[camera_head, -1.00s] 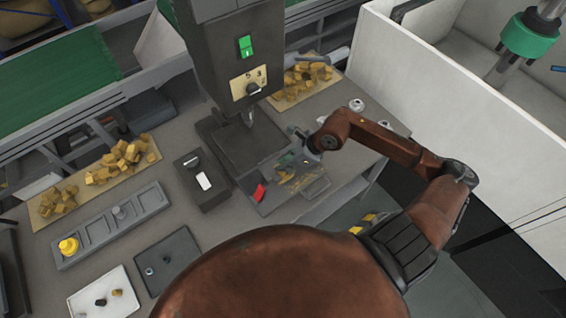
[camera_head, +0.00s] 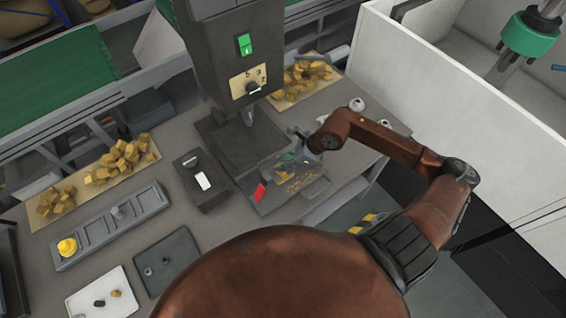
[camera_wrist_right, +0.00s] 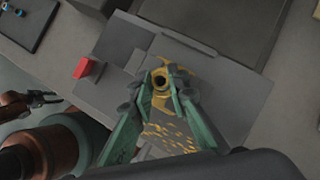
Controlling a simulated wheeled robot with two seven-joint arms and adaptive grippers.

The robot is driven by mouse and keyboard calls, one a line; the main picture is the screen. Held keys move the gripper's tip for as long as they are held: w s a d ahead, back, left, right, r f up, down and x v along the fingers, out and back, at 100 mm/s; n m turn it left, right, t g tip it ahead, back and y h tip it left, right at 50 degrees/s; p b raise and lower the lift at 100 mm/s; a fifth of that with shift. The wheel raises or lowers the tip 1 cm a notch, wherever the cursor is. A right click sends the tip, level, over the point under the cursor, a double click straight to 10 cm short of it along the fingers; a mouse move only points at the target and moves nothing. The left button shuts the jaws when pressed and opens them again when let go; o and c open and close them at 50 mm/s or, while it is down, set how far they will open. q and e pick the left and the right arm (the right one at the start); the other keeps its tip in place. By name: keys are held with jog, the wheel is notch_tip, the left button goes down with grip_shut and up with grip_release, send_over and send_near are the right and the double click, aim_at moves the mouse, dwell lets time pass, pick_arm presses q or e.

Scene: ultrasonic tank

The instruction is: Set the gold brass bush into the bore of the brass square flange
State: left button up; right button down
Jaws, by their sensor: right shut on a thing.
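The gold brass bush (camera_wrist_right: 161,84) shows in the right wrist view as a short ring with a dark bore, facing the camera. My right gripper (camera_wrist_right: 159,92) has its green fingers closed on it from both sides. Brass-coloured metal (camera_wrist_right: 181,72) shows just beyond the fingertips and may be the square flange; its bore is hidden, and I cannot tell whether the bush touches it. In the head view my right gripper (camera_head: 290,157) is over the fixture plate in front of the press, too small to make out the bush.
The press (camera_head: 227,50) stands just behind the fixture. A red block (camera_head: 259,192) and a control box (camera_head: 201,180) are left of the gripper. A grey rack (camera_head: 110,228), a dark tray (camera_head: 178,285) and a white tray (camera_head: 88,300) lie further left. Brass chips lie around the fixture.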

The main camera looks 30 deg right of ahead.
jog(key=c, duration=1.8)
grip_release()
jog(key=o, duration=0.5)
jog(key=shift+r+p, duration=1.75)
jog(key=shift+r, duration=1.8)
jog(key=shift+f, duration=0.1)
